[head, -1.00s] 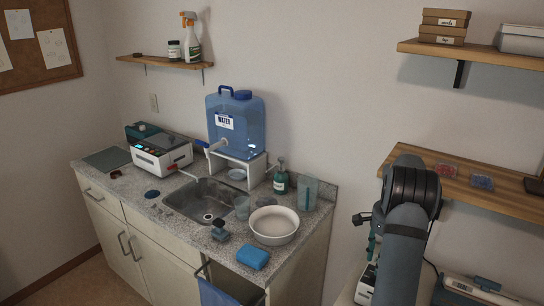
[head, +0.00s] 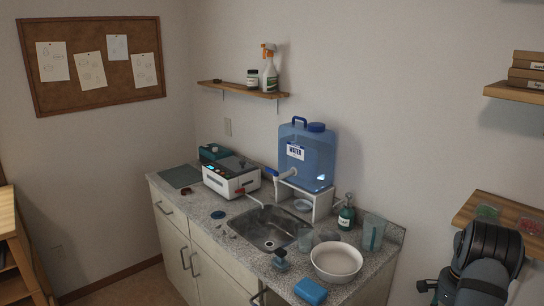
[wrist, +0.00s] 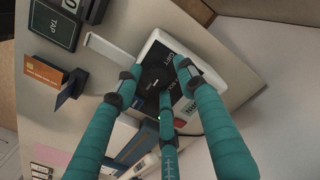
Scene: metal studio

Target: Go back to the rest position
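The tips are spread apart, and I see nothing clearly gripped. A white-rimmed black device (wrist: 215,72) with lettering lies beyond the tips, and a dark rounded part shows between them; I cannot tell its distance. In the head view my dark arm stands at the lower right, to the right of the sink counter. The fingers are not clearly visible there.
The counter (head: 245,283) holds a sink (head: 268,230), a white bowl (head: 336,261), a blue sponge (head: 310,291) and a water tank (head: 306,155). A wooden shelf (head: 470,212) is close to my arm.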

